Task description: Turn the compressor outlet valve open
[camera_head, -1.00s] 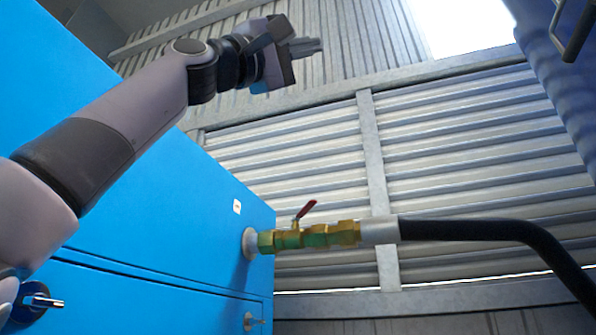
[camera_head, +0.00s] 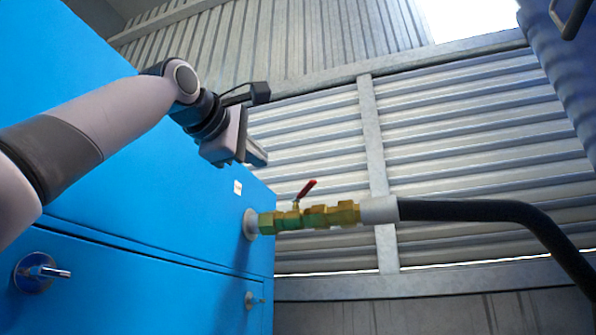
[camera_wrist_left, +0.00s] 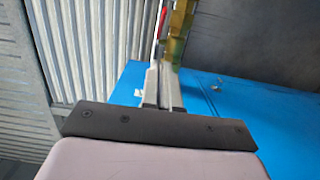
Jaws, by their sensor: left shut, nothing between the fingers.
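The compressor outlet valve (camera_head: 308,216) is a brass fitting on the side of the blue compressor cabinet (camera_head: 150,200). Its red lever (camera_head: 306,189) sticks up, tilted to the right. In the left wrist view the brass valve (camera_wrist_left: 180,22) and part of the red lever (camera_wrist_left: 160,20) show at the top, beyond the fingertips. My left gripper (camera_head: 259,158) is shut and empty, above and to the left of the lever and apart from it. Its closed fingers (camera_wrist_left: 162,70) also show in the left wrist view. My right gripper is not in view.
A black hose (camera_head: 470,211) runs right from the valve through a pale sleeve (camera_head: 379,210), then bends down. A round latch (camera_head: 38,272) and a small knob (camera_head: 252,300) stick out of the cabinet. Corrugated wall (camera_head: 320,130) lies behind; a blue object (camera_head: 570,80) stands at right.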

